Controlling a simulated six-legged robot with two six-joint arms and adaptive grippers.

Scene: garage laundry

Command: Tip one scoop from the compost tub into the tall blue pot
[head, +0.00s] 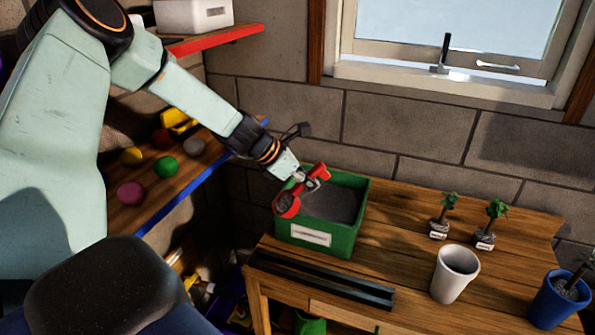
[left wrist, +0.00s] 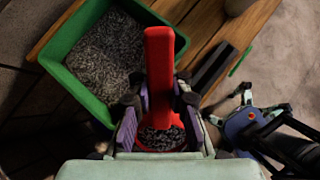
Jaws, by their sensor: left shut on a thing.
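My left gripper (head: 312,184) is shut on the handle of a red scoop (head: 287,205), over the near left part of the compost tub. The left wrist view shows the scoop (left wrist: 159,65) between the fingers (left wrist: 159,102), with grey, grainy compost in its bowl. The green compost tub (head: 349,239) has a white label and holds dark grey compost; it also shows in the left wrist view (left wrist: 62,72). A blue pot (head: 556,304) stands at the right end of the bench, with a small plant showing in it.
A white pot (head: 455,273) and two small labelled seedlings (head: 439,229) (head: 485,240) stand between tub and blue pot. A dark tray (head: 320,279) lies along the bench's front edge. Shelves with coloured balls are at left. Bare bench lies right of the tub.

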